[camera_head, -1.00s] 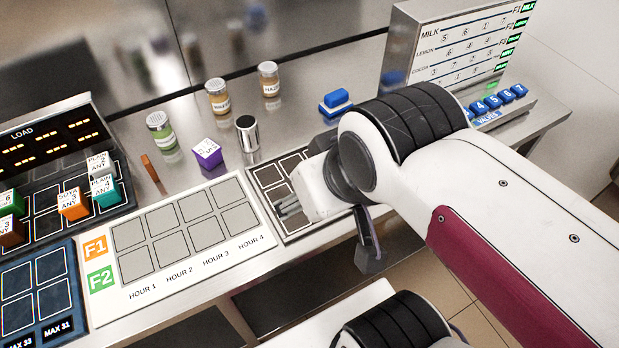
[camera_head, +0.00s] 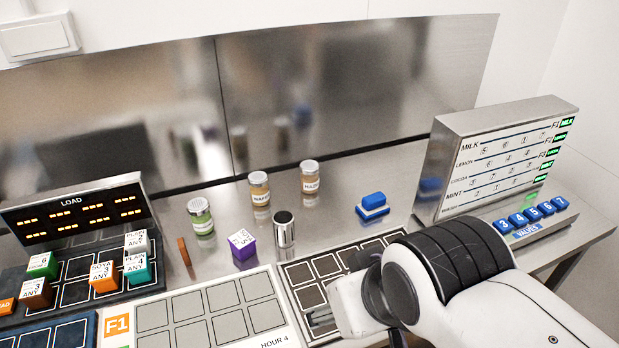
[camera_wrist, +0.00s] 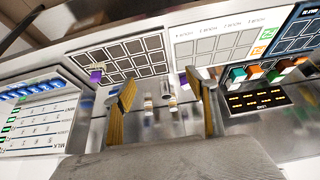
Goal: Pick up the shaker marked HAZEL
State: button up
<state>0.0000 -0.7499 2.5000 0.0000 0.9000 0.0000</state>
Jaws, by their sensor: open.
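The shaker marked HAZEL (camera_head: 309,181) stands upright at the back of the steel counter in the head view. It has a pale cap, an amber body and a white label. It is the rightmost of three shakers. My gripper (camera_head: 322,316) is open and empty, over the front of the dark grid tray (camera_head: 293,272), well in front of the shaker and apart from it. In the wrist view my gripper (camera_wrist: 160,85) shows its two fingers spread. Small shakers show between them, but their labels are too small to read.
Close left of HAZEL stands another amber shaker (camera_head: 260,190); farther left is a green one (camera_head: 201,218). A metal cylinder (camera_head: 284,232) and purple cube (camera_head: 242,246) stand in front. A blue block (camera_head: 373,206) lies right. A display box (camera_head: 480,165) stands farther right.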

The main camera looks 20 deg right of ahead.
jog(key=shift+o, duration=0.6)
jog(key=shift+w, duration=0.1)
jog(key=m+t+h, duration=0.1)
jog(key=t+h, duration=0.1)
jog(key=t, duration=0.4)
send_over(312, 181)
jog(key=s+a, duration=0.5)
jog(key=s, duration=0.5)
notch_tip(312, 181, down, 10)
jog(key=shift+m+t, duration=0.4)
jog(key=shift+t, duration=0.5)
jog(key=w+d+f, duration=0.1)
jog(key=w+f, duration=0.1)
jog(key=f, duration=0.1)
jog(key=w+d+f, duration=0.2)
jog(key=f, duration=0.1)
jog(key=w+d+f, duration=0.1)
jog(key=w+f, duration=0.1)
jog(key=f, duration=0.2)
jog(key=shift+d, duration=0.15)
jog(key=shift+x, duration=1.3)
